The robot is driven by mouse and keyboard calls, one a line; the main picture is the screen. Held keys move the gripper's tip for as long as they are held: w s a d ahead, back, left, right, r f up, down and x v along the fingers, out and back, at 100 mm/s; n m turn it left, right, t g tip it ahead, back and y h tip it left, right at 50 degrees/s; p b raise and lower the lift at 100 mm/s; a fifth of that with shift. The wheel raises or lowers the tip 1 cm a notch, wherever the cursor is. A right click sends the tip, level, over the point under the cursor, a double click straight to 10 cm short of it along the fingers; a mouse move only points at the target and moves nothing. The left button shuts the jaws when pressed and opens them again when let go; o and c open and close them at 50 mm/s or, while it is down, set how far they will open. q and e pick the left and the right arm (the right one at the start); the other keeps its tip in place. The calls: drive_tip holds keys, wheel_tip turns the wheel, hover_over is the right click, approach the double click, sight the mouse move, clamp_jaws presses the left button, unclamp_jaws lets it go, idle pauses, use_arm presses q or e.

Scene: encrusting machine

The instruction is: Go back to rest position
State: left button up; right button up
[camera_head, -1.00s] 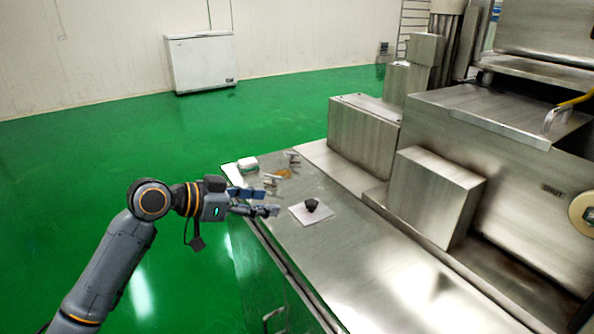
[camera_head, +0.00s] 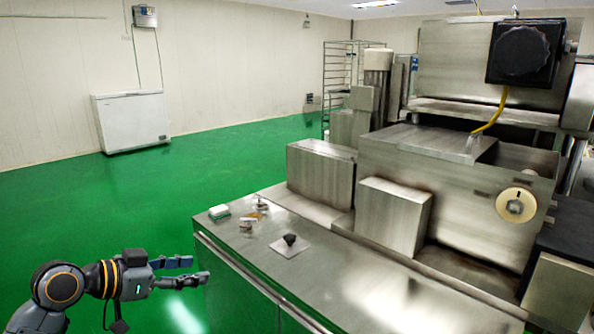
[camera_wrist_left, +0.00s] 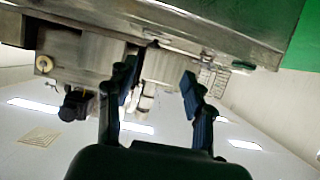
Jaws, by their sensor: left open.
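My left gripper (camera_head: 191,272) is at the lower left of the head view, in front of the steel table's left front edge. Its two fingers are apart with nothing between them; the left wrist view also shows the fingers (camera_wrist_left: 160,88) spread and empty. On the steel table (camera_head: 335,285) a small dark object (camera_head: 290,239) rests on a white square sheet (camera_head: 300,249), apart from the gripper. My right gripper is not seen in either view.
A white and green item (camera_head: 219,212) and several small items lie at the table's far left corner. The steel encrusting machine (camera_head: 440,165) with a dial (camera_head: 515,204) stands behind the table. A white chest freezer (camera_head: 132,122) is by the wall. Green floor is open at left.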

use_arm(q)
drive_tip(key=w+a+f+n+y, duration=0.2)
drive_tip(key=a+f+n, duration=0.1)
drive_tip(key=f, duration=0.8)
drive_tip(key=w+a+f+n+y, duration=0.1)
drive_tip(key=a+f+n+y, duration=0.15)
drive_tip(key=f, duration=0.95)
drive_tip(key=s+a+f+n+g+y, duration=0.15)
drive_tip(key=s+f, duration=0.35)
drive_tip(key=f, duration=0.6)
drive_tip(key=s+a+f+n+g+y, duration=0.15)
drive_tip(key=s+f, duration=0.25)
drive_tip(key=f, duration=0.8)
drive_tip(key=s+f+g+y, duration=0.2)
drive_tip(key=s+f, duration=1.5)
drive_tip(key=s, duration=0.2)
drive_tip(key=s+d+f+m+g, duration=0.1)
drive_tip(key=s+d+f, duration=0.2)
drive_tip(key=s, duration=1)
drive_tip(key=s+d+f+m+g+b, duration=0.1)
drive_tip(key=s+f, duration=0.4)
drive_tip(key=s, duration=0.8)
drive_tip(key=d+g, duration=0.1)
drive_tip(key=d, duration=0.1)
drive_tip(key=shift+d+f+g, duration=0.3)
drive_tip(key=shift+f, duration=0.1)
